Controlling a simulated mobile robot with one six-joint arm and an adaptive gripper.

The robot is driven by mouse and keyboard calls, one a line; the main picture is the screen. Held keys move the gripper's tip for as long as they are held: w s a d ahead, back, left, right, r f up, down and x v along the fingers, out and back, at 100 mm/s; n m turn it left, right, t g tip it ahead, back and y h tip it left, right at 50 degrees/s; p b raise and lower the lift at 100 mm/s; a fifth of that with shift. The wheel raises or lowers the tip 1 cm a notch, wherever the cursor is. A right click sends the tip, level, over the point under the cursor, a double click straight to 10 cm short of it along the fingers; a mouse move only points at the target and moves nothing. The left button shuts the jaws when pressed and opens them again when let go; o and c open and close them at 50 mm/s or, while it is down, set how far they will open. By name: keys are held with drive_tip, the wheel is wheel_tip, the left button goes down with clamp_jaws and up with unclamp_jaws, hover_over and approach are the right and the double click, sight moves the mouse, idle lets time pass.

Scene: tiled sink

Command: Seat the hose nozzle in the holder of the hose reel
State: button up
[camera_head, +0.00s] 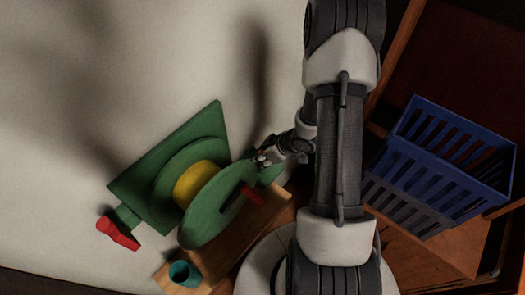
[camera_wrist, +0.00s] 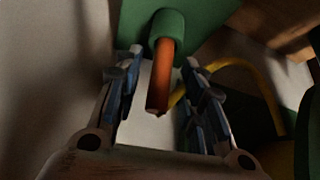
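The green hose reel (camera_head: 207,205) with yellow hose (camera_head: 195,184) on its drum stands left of my arm. My gripper (camera_head: 266,159) is at its right side, beside a green part. In the wrist view, the green tube-shaped holder (camera_wrist: 166,25) is ahead of my gripper (camera_wrist: 160,62). An orange-red rod, which looks like the nozzle (camera_wrist: 160,82), runs from the holder's mouth back between the fingers. The fingers stand apart, with gaps beside the rod. A yellow hose (camera_wrist: 235,48) curves away to the right from near its lower end. How deep the rod sits is hidden.
A red piece (camera_head: 118,234) sticks out at the reel's lower left. A teal cup (camera_head: 183,274) stands on the wooden surface (camera_head: 225,255). A blue slatted crate (camera_head: 445,150) is at the right. The pale wall lies upper left.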

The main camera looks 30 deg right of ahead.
drive_tip(key=shift+r, duration=0.1)
drive_tip(key=shift+s+r, duration=0.1)
drive_tip(key=shift+r, duration=0.2)
drive_tip(key=p+v, duration=0.6)
drive_tip(key=v, duration=0.5)
drive_tip(key=w+d+r+m+h, duration=0.1)
drive_tip(key=w+d+r+h, duration=0.1)
drive_tip(key=r, duration=0.3)
drive_tip(key=w+d+r+h, duration=0.2)
drive_tip(key=r, duration=0.3)
drive_tip(key=s+a+r+m+h, duration=0.1)
drive_tip(key=s+r+h, duration=0.1)
drive_tip(key=r, duration=0.4)
drive_tip(key=s+a+r+m+h, duration=0.1)
drive_tip(key=a+r+m, duration=0.1)
drive_tip(key=r, duration=0.5)
drive_tip(key=s+a+r+m+y, duration=0.1)
drive_tip(key=s+a+r+y, duration=0.1)
drive_tip(key=s+a, duration=0.5)
drive_tip(key=s+a+r+g+y, duration=0.1)
drive_tip(key=s+a+r, duration=0.3)
drive_tip(key=s+a, duration=0.4)
drive_tip(key=shift+s+a+r+m+y, duration=0.2)
drive_tip(key=shift+a+r+m+y, duration=0.2)
drive_tip(key=shift+a, duration=0.4)
drive_tip(key=shift+d+f, duration=0.1)
